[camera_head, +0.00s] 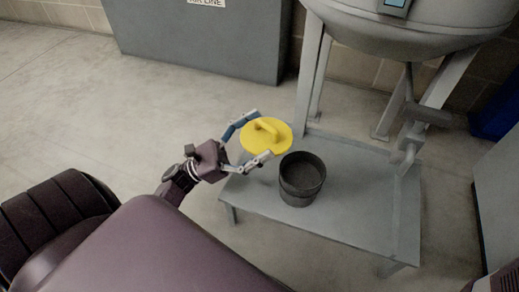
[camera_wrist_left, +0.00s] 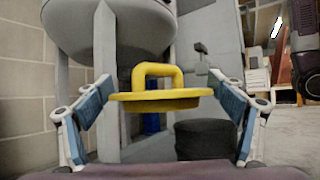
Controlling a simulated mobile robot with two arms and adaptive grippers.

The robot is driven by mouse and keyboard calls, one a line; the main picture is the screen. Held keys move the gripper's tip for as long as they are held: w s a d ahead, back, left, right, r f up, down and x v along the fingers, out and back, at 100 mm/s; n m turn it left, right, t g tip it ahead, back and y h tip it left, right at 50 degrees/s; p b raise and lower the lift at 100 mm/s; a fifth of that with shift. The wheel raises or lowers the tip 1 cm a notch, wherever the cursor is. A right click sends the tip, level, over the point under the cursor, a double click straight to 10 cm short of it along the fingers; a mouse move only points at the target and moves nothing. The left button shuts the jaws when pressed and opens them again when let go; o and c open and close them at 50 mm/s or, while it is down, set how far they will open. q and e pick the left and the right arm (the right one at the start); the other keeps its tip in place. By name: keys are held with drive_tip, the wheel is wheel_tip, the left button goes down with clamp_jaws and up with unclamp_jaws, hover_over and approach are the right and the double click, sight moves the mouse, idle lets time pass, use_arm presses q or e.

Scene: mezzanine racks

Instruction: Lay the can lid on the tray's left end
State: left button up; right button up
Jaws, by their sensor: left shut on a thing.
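The can lid (camera_head: 277,137) is a round yellow disc with a raised loop handle. My left gripper (camera_head: 263,134) is shut on it, with one finger at each side of its rim. The lid is held level in the air, beside and above the open dark can (camera_head: 301,178). The can stands upright on a low grey stand (camera_head: 350,218), which seems to be the tray. In the left wrist view the lid (camera_wrist_left: 160,101) spans between the two fingertips, and the can (camera_wrist_left: 205,140) is behind and lower right. My right gripper is not in view.
A grey hopper vessel (camera_head: 415,35) on legs stands over the stand's back. A pipe with a valve (camera_head: 412,140) comes down at its right. A grey cabinet (camera_head: 200,40) is at the back. The stand's top is bare left and right of the can.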

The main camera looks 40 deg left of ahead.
use_arm(q)
wheel_tip(320, 180, down, 5)
drive_tip(key=b, duration=0.3)
drive_tip(key=o, duration=1)
drive_tip(key=p+v, duration=0.2)
drive_tip(key=v, duration=0.8)
drive_tip(key=shift+s+a+f, duration=0.15)
drive_tip(key=shift+s+a, duration=0.05)
drive_tip(key=shift+s+a+f, duration=0.35)
drive_tip(key=shift+s+a, duration=0.05)
drive_tip(key=shift+s, duration=0.1)
